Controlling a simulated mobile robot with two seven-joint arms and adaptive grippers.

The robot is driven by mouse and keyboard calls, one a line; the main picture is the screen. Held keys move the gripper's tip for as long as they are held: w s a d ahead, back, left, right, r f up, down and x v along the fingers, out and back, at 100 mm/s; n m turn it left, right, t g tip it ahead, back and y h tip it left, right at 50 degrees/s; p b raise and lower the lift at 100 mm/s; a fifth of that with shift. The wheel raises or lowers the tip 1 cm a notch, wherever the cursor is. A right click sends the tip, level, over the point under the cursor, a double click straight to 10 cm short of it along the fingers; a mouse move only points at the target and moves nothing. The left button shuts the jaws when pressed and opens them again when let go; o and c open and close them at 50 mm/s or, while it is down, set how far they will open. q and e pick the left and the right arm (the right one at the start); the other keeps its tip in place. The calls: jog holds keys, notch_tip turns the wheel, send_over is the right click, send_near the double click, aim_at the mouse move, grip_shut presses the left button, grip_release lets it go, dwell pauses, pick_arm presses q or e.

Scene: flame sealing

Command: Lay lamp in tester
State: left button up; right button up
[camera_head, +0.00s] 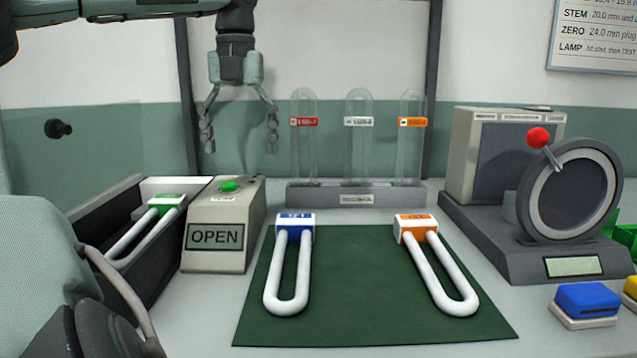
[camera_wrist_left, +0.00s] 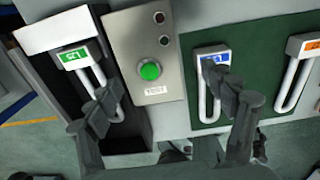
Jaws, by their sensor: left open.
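My left gripper (camera_head: 240,138) hangs from the top with fingers apart and empty, behind the OPEN box and in front of the wall. In the left wrist view its fingers (camera_wrist_left: 168,115) spread wide with nothing between them. A U-shaped white lamp with a green base (camera_head: 160,205) lies in the black trough of the tester (camera_head: 140,295); it also shows in the left wrist view (camera_wrist_left: 82,57). A blue-based lamp (camera_head: 295,230) and an orange-based lamp (camera_head: 416,228) lie on the green mat (camera_head: 362,315). My right gripper is not in view.
The box marked OPEN (camera_head: 215,240), with a green button (camera_head: 228,186), stands right of the trough. A rack (camera_head: 356,195) holds three labelled glass tubes. A dial machine with a red knob (camera_head: 537,138) and a blue button (camera_head: 587,299) stand at right.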

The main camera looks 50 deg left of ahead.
pick_arm(q)
jog(key=w+d+f, duration=0.1)
jog(key=w+d, duration=0.1)
jog(key=d, duration=0.1)
jog(key=w+d+f+b, duration=0.1)
jog(key=w+d, duration=0.2)
jog(key=d, duration=0.1)
jog(key=w+d+f+b, duration=0.1)
jog(key=w+d+f, duration=0.1)
jog(key=d, duration=0.2)
jog(key=shift+w, duration=0.25)
jog(key=shift+w+d+f, duration=0.3)
jog(key=shift+d+f, duration=0.05)
jog(key=shift+d, duration=0.1)
